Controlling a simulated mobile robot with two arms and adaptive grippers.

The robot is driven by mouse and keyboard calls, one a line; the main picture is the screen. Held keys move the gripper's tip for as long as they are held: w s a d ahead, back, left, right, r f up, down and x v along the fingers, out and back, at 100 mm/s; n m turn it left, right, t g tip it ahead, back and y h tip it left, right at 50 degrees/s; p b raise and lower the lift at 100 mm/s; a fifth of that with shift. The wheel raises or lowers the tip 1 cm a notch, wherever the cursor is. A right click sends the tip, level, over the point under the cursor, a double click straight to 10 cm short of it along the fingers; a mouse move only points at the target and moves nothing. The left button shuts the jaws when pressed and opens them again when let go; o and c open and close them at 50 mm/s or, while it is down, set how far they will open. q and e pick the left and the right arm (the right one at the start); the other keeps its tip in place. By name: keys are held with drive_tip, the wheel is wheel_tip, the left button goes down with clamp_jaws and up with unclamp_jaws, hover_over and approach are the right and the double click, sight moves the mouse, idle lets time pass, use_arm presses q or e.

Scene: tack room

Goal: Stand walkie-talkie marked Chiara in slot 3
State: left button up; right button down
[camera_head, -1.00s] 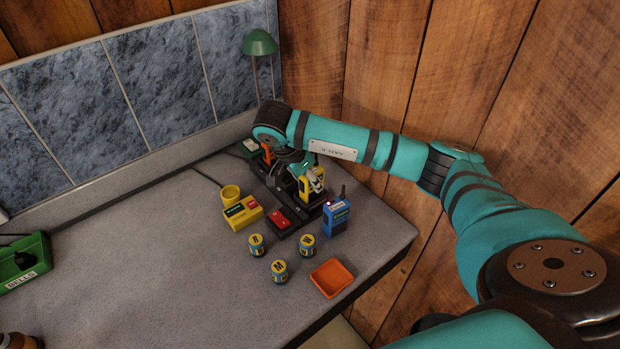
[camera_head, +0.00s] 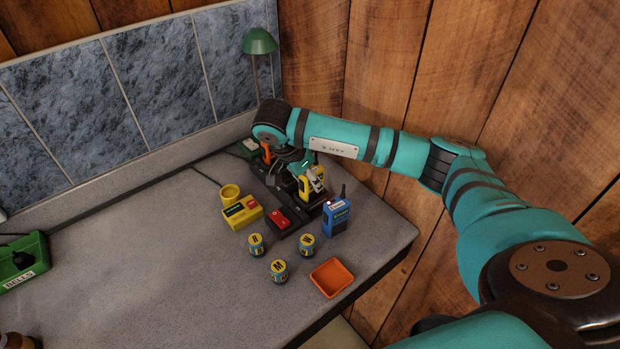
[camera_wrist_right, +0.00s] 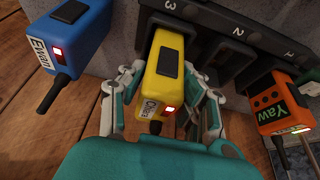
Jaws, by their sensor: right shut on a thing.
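The yellow walkie-talkie (camera_head: 306,189), with a label that seems to read Chiara in the right wrist view (camera_wrist_right: 165,75), is between the fingers of my right gripper (camera_head: 314,178). The gripper is shut on it. It is at the black charging rack (camera_head: 262,186), in line with the number 3 in the right wrist view (camera_wrist_right: 205,20). Whether its base is fully seated in slot 3 is hidden. An orange walkie-talkie marked Yaw (camera_wrist_right: 278,102) is at slot 1. Slot 2 looks empty in the wrist view. My left gripper is not in view.
A blue walkie-talkie (camera_head: 336,218) stands on the table right of the rack. In front are a red-topped block (camera_head: 283,219), a yellow box (camera_head: 242,213), several small labelled tins (camera_head: 279,271) and an orange tray (camera_head: 331,278). A green lamp (camera_head: 259,42) stands behind. The table's left middle is clear.

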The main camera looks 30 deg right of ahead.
drive_tip(key=shift+f+b, duration=0.5)
drive_tip(key=shift+f, duration=0.05)
drive_tip(key=c, duration=1.2)
unclamp_jaws()
drive_tip(key=p+v, duration=0.6)
drive_tip(key=v, duration=0.5)
